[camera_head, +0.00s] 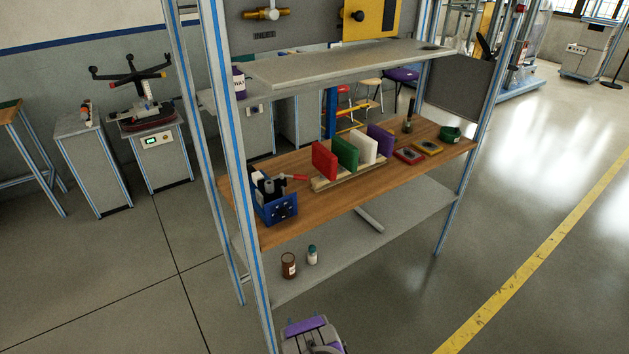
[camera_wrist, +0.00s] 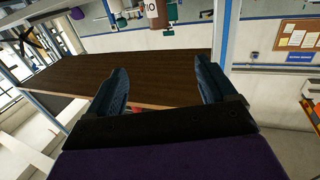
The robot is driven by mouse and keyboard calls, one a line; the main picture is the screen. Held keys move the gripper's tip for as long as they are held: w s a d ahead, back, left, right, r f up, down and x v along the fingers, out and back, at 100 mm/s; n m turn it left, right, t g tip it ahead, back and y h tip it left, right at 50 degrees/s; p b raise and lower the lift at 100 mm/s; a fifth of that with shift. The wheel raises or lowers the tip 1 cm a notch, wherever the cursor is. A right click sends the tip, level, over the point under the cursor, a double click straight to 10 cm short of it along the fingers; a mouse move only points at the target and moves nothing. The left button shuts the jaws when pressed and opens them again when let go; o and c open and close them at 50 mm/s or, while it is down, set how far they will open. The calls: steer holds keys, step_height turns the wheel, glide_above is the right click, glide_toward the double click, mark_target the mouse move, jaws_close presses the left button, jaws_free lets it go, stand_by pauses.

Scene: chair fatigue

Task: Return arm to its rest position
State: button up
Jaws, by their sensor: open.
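My gripper (camera_wrist: 158,90) shows in the wrist view with its two dark blue fingers spread wide apart and nothing between them. Beyond the fingers is the brown underside or face of a wooden board (camera_wrist: 140,75), seen at a tilt; I cannot tell how far off it is. In the head view, a purple and grey part of my arm (camera_head: 308,335) shows at the bottom edge, in front of the workbench (camera_head: 340,205). The fingers cannot be made out in the head view.
The bench's wooden top holds a blue box (camera_head: 275,208), red, green, white and purple panels (camera_head: 345,152) in a rack, and small trays (camera_head: 408,155). A brown can (camera_head: 289,266) and a small bottle (camera_head: 312,255) stand on the lower shelf. Metal posts (camera_head: 250,240) frame the bench. Floor at right is clear.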

steer(key=w+a+r+m+g+h, duration=0.2)
steer(key=w+r+g, duration=0.3)
steer(key=w+r, duration=0.5)
steer(key=s+d+r+g, duration=0.2)
steer(key=s+r+g, duration=0.15)
steer(key=r, duration=0.55)
steer(key=s+d+r+g, duration=0.2)
steer(key=s+r, duration=0.3)
steer(key=r, duration=0.3)
steer(key=s+d+r+g+h, duration=0.1)
steer(key=s+d+r+g, duration=0.1)
steer(key=s+d+r, duration=0.35)
steer(key=s+d+r+g+h, duration=0.1)
steer(key=s+d+r+g, duration=0.15)
steer(key=s+r, duration=0.6)
steer(key=s+d+r+g, duration=0.1)
steer(key=s+d+r, duration=0.1)
steer(key=s, duration=0.7)
steer(key=s+d+r+g, duration=0.1)
steer(key=s+d+r, duration=0.1)
steer(key=s, duration=0.7)
steer(key=s+d+r+m+g+h, duration=0.1)
steer(key=s+d+r+g, duration=0.1)
steer(key=s, duration=0.7)
steer(key=shift+s+d+r, duration=0.3)
steer(key=shift+s+d, duration=0.05)
steer(key=shift+d, duration=0.55)
